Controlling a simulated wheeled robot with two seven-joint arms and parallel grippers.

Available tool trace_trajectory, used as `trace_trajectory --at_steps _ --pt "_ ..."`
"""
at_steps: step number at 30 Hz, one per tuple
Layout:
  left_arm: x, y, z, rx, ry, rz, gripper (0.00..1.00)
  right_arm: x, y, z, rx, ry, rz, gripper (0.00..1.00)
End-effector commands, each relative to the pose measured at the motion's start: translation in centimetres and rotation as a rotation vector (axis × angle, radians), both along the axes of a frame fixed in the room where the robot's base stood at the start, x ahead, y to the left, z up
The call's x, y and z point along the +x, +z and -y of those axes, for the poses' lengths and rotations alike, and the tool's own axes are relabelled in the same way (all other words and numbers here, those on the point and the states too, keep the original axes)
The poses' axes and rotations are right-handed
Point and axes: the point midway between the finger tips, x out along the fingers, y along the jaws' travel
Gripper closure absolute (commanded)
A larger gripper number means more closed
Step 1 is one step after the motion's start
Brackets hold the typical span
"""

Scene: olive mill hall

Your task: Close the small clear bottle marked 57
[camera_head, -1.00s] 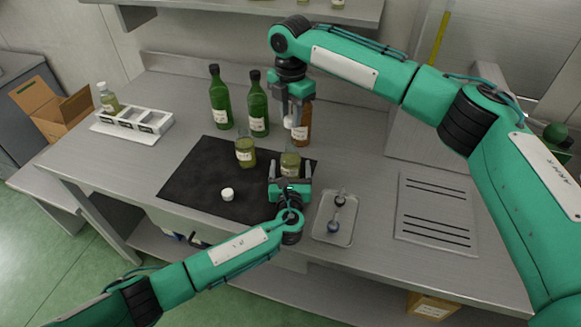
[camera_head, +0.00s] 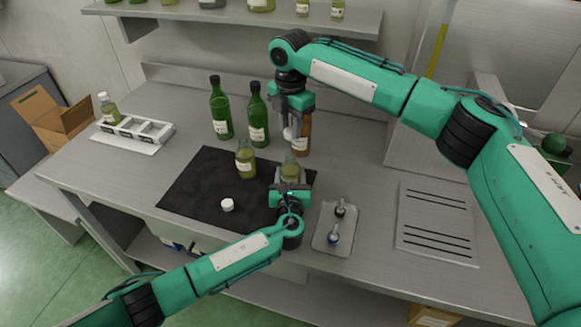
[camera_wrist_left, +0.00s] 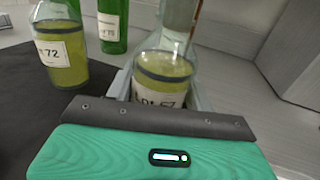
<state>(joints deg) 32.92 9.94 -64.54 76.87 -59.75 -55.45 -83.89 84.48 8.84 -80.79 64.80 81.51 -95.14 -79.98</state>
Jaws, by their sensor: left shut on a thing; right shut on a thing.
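My left gripper (camera_head: 290,187) is shut around the lower body of a small clear bottle (camera_head: 290,169) of yellow-green oil, upright at the right of the black mat. In the left wrist view this bottle (camera_wrist_left: 165,68) stands between the fingers. Its label is partly hidden by the gripper, so I cannot read the number surely. My right gripper (camera_head: 291,126) points down above and behind the bottle, shut on a small white cap (camera_head: 288,133). The cap appears apart from the bottle mouth, though the exact gap is unclear.
A similar bottle marked 72 (camera_wrist_left: 60,50) stands left on the black mat (camera_head: 190,190); a white cap (camera_head: 227,205) lies there. Green bottles (camera_head: 258,115) and a brown bottle (camera_head: 303,138) stand behind. A tray (camera_head: 323,236) is at right, a white rack (camera_head: 130,130) at left.

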Motion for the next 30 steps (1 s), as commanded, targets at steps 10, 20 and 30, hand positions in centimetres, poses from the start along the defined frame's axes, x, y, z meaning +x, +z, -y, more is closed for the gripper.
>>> trace_trajectory --at_steps 10,20,30 --pt "0.0 0.0 0.0 0.001 0.000 0.000 0.88 -0.1 -4.5 0.0 0.001 0.000 -0.003 0.92" --pt "0.0 0.0 0.0 0.001 0.000 -0.001 0.88 0.0 -4.6 0.0 0.001 0.000 -0.001 0.92" --pt "0.0 -0.1 0.0 0.001 0.000 -0.001 0.88 -0.1 -5.4 0.0 0.001 0.002 -0.003 0.92"
